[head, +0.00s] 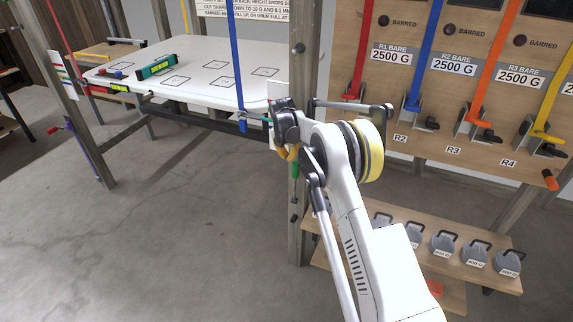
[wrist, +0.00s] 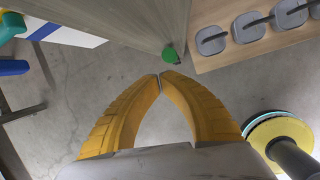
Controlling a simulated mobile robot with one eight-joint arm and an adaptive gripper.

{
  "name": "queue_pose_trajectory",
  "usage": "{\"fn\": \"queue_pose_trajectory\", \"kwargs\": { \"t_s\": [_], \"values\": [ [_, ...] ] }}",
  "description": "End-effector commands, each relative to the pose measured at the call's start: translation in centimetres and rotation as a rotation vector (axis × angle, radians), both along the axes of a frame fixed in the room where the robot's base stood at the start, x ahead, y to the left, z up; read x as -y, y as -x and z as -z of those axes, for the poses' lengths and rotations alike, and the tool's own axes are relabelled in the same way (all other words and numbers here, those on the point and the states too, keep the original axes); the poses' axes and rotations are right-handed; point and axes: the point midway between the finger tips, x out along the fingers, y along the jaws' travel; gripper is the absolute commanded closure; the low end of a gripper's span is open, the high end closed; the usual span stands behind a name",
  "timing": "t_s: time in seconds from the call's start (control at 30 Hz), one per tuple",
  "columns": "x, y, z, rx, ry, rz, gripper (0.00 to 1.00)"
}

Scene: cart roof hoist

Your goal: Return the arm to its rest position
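My gripper (head: 287,153) is at the end of my raised white arm, close to the grey upright post in the head view. In the wrist view, the two yellow fingers of my gripper (wrist: 161,80) curve together and their tips meet. The space between the fingers shows only floor, so it looks empty. A green knob or handle (wrist: 169,54) is just beyond the fingertips, by the post; it also shows below my gripper in the head view (head: 295,170). I cannot tell whether the fingertips touch it.
The wooden post (head: 298,60) is very close. A white platform (head: 205,88) hangs at left with a teal level (head: 156,67) on it. A board (head: 460,100) with coloured straps stands at right, above a shelf of grey weights (head: 445,243).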

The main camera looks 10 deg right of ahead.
Motion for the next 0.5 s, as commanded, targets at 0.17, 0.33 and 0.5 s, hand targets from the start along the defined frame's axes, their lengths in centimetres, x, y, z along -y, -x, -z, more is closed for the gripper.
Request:
{"fn": "queue_pose_trajectory", "kwargs": {
  "t_s": [0.17, 0.33, 0.5],
  "values": [
    [0.3, -0.2, -1.1, 0.0, 0.0, 0.0, 1.0],
    [0.2, 0.4, -3.2, 0.016, -0.023, 0.058, 1.0],
    [0.0, 3.8, -10.4, 0.082, -0.117, 0.286, 1.0]
  ]
}}
